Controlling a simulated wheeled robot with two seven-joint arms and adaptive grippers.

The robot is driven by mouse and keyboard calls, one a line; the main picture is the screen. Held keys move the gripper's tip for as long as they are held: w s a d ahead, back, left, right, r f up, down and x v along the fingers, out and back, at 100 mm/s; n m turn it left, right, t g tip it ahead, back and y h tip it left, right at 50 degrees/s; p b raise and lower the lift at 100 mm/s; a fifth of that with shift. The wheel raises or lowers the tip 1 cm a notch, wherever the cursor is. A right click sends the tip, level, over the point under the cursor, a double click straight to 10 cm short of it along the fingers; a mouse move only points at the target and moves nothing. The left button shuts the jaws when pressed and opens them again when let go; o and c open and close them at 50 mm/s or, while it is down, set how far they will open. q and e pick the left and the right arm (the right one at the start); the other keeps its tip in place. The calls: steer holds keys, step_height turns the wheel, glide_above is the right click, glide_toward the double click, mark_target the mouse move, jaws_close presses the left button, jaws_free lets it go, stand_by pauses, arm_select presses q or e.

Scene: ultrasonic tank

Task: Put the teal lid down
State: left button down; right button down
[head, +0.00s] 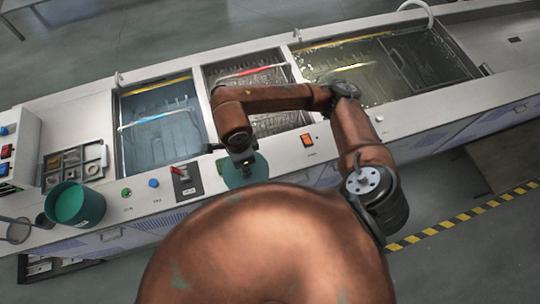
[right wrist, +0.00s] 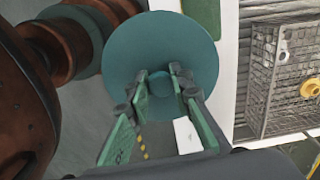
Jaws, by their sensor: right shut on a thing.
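The teal lid (head: 245,173) is a round disc with a small knob, held by my right gripper (head: 240,158) over the front edge of the white counter in the head view. In the right wrist view, the lid (right wrist: 160,45) is seen knob side towards the camera, and the fingers of my right gripper (right wrist: 163,82) are shut on the knob. How high the lid is above the counter cannot be told. An open teal pot (head: 76,205) stands on the counter at the left. My left gripper is not in view.
Three liquid-filled tanks are set in the counter (head: 420,118): left (head: 160,125), middle (head: 255,85) and right (head: 390,65). A divided tray (head: 75,165) with small parts sits behind the pot. A wire basket (right wrist: 285,65) with a yellow piece shows in the right wrist view.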

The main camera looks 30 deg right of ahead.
steer(key=shift+s+a, duration=0.1)
steer(key=shift+d+f+m, duration=0.1)
steer(key=shift+d+m, duration=0.15)
steer(key=shift+m, duration=0.15)
steer(key=w+d+f+p, duration=0.1)
steer(key=w+d+f, duration=0.2)
steer(key=d, duration=0.4)
glide_above(270, 156)
steer(key=a, duration=0.1)
steer(key=f, duration=0.5)
steer(key=shift+s+a+p, duration=0.1)
steer(key=shift+s+p, duration=0.2)
steer(key=shift+s, duration=0.05)
steer(key=shift+w+d+f, duration=0.25)
steer(key=shift+d+f, duration=0.2)
steer(key=shift+f, duration=0.3)
step_height(270, 156, down, 3)
steer(key=shift+d+f+p, duration=0.1)
steer(key=shift+p, duration=0.35)
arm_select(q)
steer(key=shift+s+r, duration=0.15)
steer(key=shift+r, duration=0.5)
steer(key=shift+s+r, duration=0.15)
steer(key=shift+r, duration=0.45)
arm_select(e)
steer(key=shift+w, duration=0.1)
